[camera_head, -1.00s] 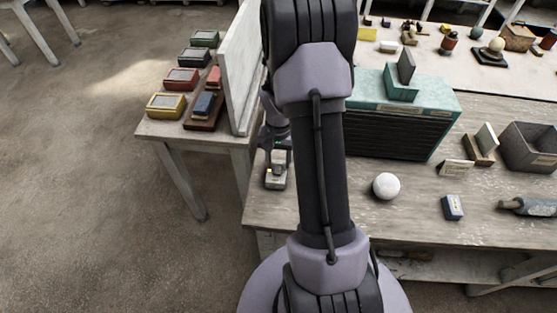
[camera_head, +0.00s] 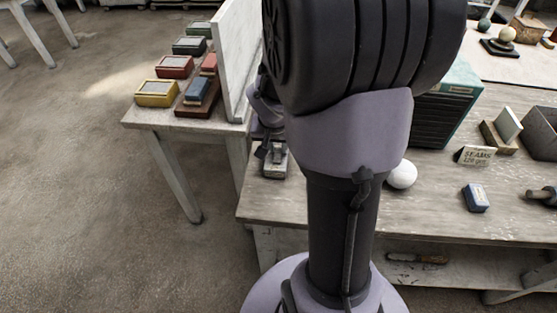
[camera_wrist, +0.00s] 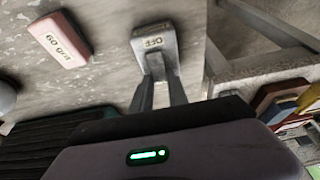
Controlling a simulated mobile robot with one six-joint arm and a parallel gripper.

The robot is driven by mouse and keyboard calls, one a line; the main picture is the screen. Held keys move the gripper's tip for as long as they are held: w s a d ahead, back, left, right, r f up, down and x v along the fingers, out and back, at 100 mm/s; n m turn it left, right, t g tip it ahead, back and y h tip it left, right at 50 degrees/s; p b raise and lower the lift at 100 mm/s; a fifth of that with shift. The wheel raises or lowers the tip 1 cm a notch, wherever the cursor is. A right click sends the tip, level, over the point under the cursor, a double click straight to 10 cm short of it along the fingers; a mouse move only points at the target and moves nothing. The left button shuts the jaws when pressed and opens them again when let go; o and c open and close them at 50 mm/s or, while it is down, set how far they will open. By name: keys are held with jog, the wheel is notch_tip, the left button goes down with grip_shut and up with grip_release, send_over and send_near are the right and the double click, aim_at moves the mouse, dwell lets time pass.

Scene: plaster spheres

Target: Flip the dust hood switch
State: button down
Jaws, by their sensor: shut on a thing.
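The dust hood switch (camera_head: 276,165) is a small grey box at the left front of the workbench. In the wrist view the switch (camera_wrist: 155,42) shows an "OFF" label on its near part. My gripper (camera_head: 264,150) is down at the switch in the head view. In the wrist view the fingers of my gripper (camera_wrist: 158,72) are close together at the switch, shut on its small lever, which the fingertips mostly hide. The dust hood (camera_head: 447,110), a teal box with a dark slatted front, stands partly behind my arm.
A white sphere (camera_head: 402,174) sits beside my arm. A pink "60 grit" block (camera_wrist: 60,38) is near the switch in the wrist view. An upright white board (camera_head: 238,65) stands close left of my gripper.

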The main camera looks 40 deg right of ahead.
dwell(0.3)
jog(key=c, duration=1.3)
grip_release()
jog(key=p+v, duration=0.2)
jog(key=v, duration=0.3)
jog(key=p+v, duration=0.3)
jog(key=v, duration=0.3)
jog(key=p+v, duration=0.2)
jog(key=v, duration=0.4)
jog(key=shift+s+a+r, duration=0.1)
jog(key=shift+s+a, duration=0.1)
jog(key=shift+a, duration=0.15)
